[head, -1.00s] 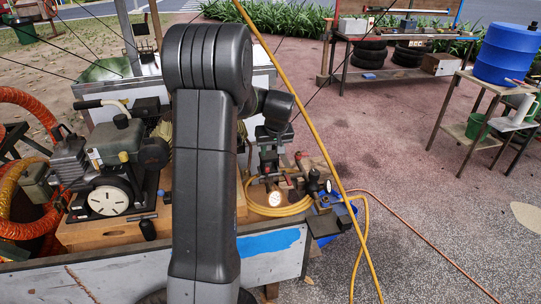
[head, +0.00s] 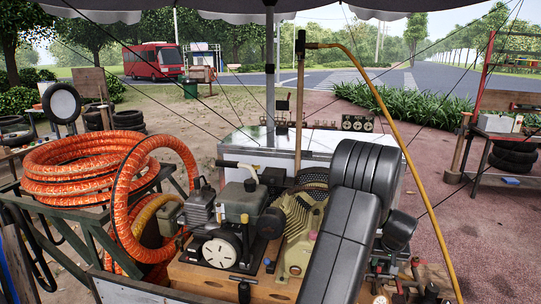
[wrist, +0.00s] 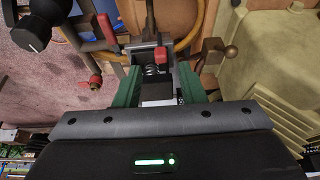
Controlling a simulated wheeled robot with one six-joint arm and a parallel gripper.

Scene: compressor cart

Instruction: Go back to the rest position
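My gripper shows in the wrist view (wrist: 160,92), with two green fingers spread apart. A metal fitting with a spring and a red lever (wrist: 160,54) appears beyond and between the fingertips. I see no clear grip on it, and the gap to it is hard to judge. In the head view my dark arm rises at the lower right and hides part of the cart; the gripper itself is not clearly visible there.
The compressor (head: 232,222) sits on the cart beside a tan ribbed casing (head: 297,235). Orange hose coils (head: 85,165) lie left. A workbench (head: 500,180) stands farther right, beyond open paving.

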